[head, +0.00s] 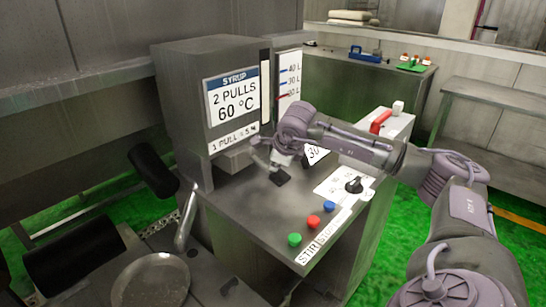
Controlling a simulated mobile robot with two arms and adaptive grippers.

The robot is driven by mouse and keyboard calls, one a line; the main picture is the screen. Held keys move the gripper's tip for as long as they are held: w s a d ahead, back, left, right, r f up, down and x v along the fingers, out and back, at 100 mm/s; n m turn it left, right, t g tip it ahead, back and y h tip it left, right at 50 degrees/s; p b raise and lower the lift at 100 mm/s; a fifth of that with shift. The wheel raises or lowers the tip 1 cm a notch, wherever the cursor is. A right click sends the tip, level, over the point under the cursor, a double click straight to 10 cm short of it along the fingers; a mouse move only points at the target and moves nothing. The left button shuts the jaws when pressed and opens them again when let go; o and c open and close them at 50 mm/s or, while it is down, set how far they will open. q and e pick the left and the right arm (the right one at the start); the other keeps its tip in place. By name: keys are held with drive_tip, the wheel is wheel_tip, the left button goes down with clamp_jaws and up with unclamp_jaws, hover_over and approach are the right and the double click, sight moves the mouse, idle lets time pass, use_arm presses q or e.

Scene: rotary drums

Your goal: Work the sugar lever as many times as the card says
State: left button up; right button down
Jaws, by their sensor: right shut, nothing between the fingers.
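The card (233,97) on the grey cabinet front reads "SYRUP, 2 PULLS, 60 °C", with "1 PULL" and a small, unclear amount on a strip below it. My right gripper (279,176) is shut and empty, pointing down in front of the cabinet over the metal console top (240,205). A dark piece shows at its tip. A red handle (380,121) sits on a white block at the console's right back, apart from the gripper. No label naming a sugar lever is readable, and my arm hides part of the console.
Green, red and blue buttons (314,221) line the console front beside a "STIR" label. A black knob (354,185) sits on a white dial plate. A scale marked in litres (289,80) stands beside the cabinet. A round metal pan (150,282) is at lower left.

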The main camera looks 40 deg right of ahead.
drive_tip(key=shift+w+r+p, duration=0.1)
drive_tip(key=shift+r+p, duration=0.55)
drive_tip(key=shift+r, duration=0.1)
drive_tip(key=shift+w+r+p, duration=0.25)
drive_tip(key=shift+r+p, duration=0.3)
drive_tip(key=shift+r, duration=0.2)
drive_tip(key=shift+w+r+p, duration=0.2)
drive_tip(key=shift+r+p, duration=0.35)
drive_tip(key=shift+r, duration=0.2)
drive_tip(key=shift+w+r+p, duration=0.25)
drive_tip(key=shift+r+p, duration=0.3)
drive_tip(key=shift+r, duration=0.2)
drive_tip(key=r+p, duration=0.2)
drive_tip(key=w+r+p, duration=0.1)
drive_tip(key=r+p, duration=0.1)
drive_tip(key=shift+w+r, duration=0.1)
drive_tip(key=shift+r, duration=0.3)
drive_tip(key=shift+a, duration=0.1)
